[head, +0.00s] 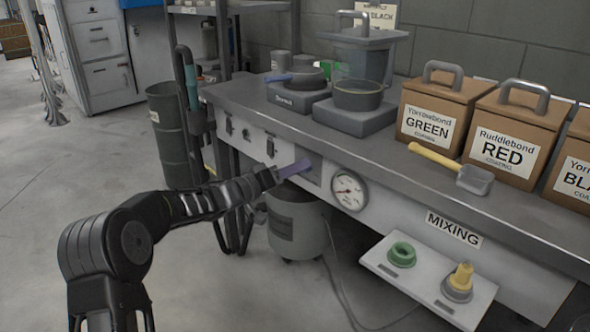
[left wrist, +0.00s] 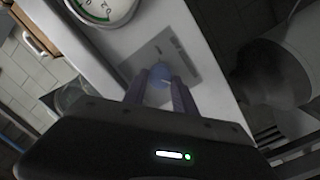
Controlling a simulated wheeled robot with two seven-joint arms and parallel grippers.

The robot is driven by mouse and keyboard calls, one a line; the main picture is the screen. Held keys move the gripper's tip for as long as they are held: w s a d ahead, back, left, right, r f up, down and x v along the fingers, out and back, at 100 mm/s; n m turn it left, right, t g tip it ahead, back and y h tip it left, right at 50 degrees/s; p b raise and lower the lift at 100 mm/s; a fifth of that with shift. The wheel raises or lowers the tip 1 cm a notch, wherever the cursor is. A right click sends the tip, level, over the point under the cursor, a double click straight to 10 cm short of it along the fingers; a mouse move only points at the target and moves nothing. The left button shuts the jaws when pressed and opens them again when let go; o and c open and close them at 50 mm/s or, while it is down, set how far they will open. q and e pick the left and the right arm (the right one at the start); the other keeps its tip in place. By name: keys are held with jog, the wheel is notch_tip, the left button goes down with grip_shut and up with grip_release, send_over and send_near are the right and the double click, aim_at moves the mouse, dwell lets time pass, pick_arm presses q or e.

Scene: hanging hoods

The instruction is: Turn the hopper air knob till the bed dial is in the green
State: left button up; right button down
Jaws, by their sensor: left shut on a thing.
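The air knob (left wrist: 160,71) is a small blue knob on a grey plate on the bench front, seen in the left wrist view. My left gripper (left wrist: 160,84) is shut on it, with a finger on each side. In the head view my left gripper (head: 297,168) reaches the bench front from the left, and the fingers hide the knob there. The round white bed dial (head: 348,190) is just right of it. It also shows cut off at the top of the left wrist view (left wrist: 103,7), with part of a green arc; I cannot read the needle. My right gripper is not in view.
A grey hopper drum (head: 294,222) stands under the bench. Pans, a scoop (head: 452,167) and labelled boxes stand on the bench top.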

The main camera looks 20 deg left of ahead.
pick_arm(q)
grip_shut()
jog(key=shift+s+d+m+y+b, duration=0.1)
jog(key=shift+m+y, duration=0.15)
jog(key=shift+m, duration=2.8)
jog(key=shift+s+d+m+y+b, duration=0.1)
jog(key=shift+m+y, duration=0.2)
jog(key=shift+m, duration=2.8)
jog(key=shift+d+m+y+b, duration=0.1)
jog(key=shift+m+y, duration=0.15)
jog(key=shift+m, duration=2.8)
jog(key=o, duration=1.1)
grip_release()
